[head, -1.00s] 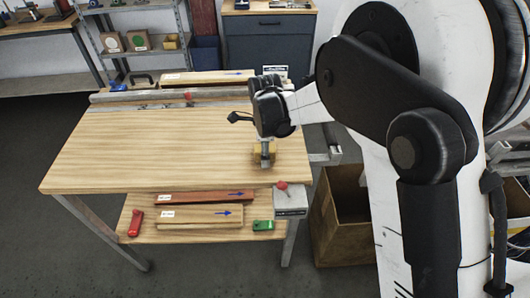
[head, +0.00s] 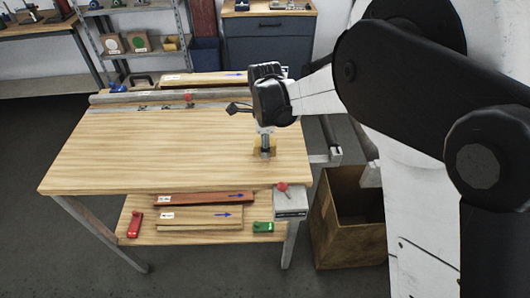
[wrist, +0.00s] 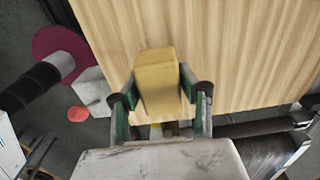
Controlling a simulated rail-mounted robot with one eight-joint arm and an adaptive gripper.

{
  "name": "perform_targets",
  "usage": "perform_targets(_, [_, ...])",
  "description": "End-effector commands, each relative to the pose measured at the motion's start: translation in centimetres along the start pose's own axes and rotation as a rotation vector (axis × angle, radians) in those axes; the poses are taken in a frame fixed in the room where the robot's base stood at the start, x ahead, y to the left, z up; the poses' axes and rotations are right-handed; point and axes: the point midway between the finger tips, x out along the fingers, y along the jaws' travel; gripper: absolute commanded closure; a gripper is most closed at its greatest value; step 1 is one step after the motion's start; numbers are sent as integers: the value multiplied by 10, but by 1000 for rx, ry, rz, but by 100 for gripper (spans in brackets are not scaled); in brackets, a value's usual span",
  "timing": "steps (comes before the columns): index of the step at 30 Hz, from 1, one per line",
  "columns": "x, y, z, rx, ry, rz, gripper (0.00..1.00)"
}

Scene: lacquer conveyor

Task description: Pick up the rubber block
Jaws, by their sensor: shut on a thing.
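The rubber block is a yellow-tan block (wrist: 158,85) between the two green-sided fingers of my gripper (wrist: 160,108) in the wrist view. My gripper is shut on it, and the block sticks out past the fingertips. In the head view, my gripper (head: 265,148) points down over the right part of the wooden workbench (head: 150,140). The block there is small and partly hidden by the fingers. I cannot tell whether its underside touches the bench top.
A grey box with a red knob (head: 290,203) is fixed at the bench's front right corner. A grey rail (head: 130,97) runs along the back. The lower shelf holds boards (head: 200,217), a red item (head: 135,223) and a green item (head: 263,227). A cardboard box (head: 348,235) stands right. The bench's middle is clear.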

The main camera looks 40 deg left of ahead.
Motion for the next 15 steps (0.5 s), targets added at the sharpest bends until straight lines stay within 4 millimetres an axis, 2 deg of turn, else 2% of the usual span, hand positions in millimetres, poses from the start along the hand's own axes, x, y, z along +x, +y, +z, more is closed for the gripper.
perform_targets(1, [-11, 1, 0, 0, 0, 0, 94])
perform_targets(9, [-46, 43, 49, -4, 0, 0, 94])
perform_targets(15, [-66, 65, 73, -2, 0, 0, 94])
